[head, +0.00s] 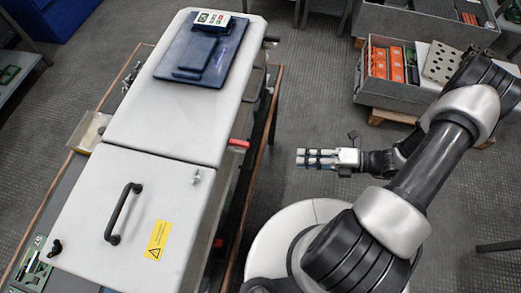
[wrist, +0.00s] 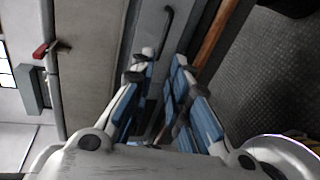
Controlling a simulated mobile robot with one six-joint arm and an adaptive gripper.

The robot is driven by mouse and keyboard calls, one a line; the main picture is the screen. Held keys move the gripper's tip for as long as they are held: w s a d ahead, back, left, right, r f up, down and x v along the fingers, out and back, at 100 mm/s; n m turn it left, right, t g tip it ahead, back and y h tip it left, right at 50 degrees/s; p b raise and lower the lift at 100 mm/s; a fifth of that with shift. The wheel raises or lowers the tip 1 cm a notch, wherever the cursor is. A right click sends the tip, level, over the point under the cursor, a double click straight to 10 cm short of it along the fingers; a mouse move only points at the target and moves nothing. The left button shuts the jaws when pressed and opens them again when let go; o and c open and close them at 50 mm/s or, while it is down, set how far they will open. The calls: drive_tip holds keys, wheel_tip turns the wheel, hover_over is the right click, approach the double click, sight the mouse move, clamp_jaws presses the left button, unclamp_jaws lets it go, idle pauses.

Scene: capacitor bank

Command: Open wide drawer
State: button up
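The white cabinet (head: 175,120) stands left of my arm in the head view. In the wrist view a grey panel (wrist: 88,65) and a long dark bar handle (wrist: 170,22) show ahead of my fingers. I cannot tell for sure whether this handle belongs to the wide drawer. My gripper (head: 302,158) is to the right of the cabinet and apart from it, pointing towards its side. In the wrist view my gripper (wrist: 164,58) has its blue-padded fingers apart, with nothing held between them. The drawer front is hidden from the head view.
A red lever (head: 238,143) sticks out from the cabinet's side; a red lever also shows in the wrist view (wrist: 44,49). A wooden edge (head: 264,140) runs along the cabinet's right side. Grey bins with red items (head: 362,85) stand at the upper right. Floor between is clear.

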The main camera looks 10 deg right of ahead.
sight(254, 153)
drive_tip(key=shift+m+t, duration=0.4)
drive_tip(key=shift+m, duration=0.3)
drive_tip(key=b+x, duration=0.1)
drive_tip(key=x, duration=0.4)
drive_tip(key=b+x, duration=0.1)
drive_tip(key=x, duration=0.5)
drive_tip(key=b+x, duration=0.1)
drive_tip(key=x, duration=0.5)
drive_tip(key=shift+a+f+b, duration=0.15)
drive_tip(key=shift+f+b, duration=0.2)
drive_tip(key=shift+f, duration=0.1)
drive_tip(key=shift+c, duration=0.5)
clamp_jaws()
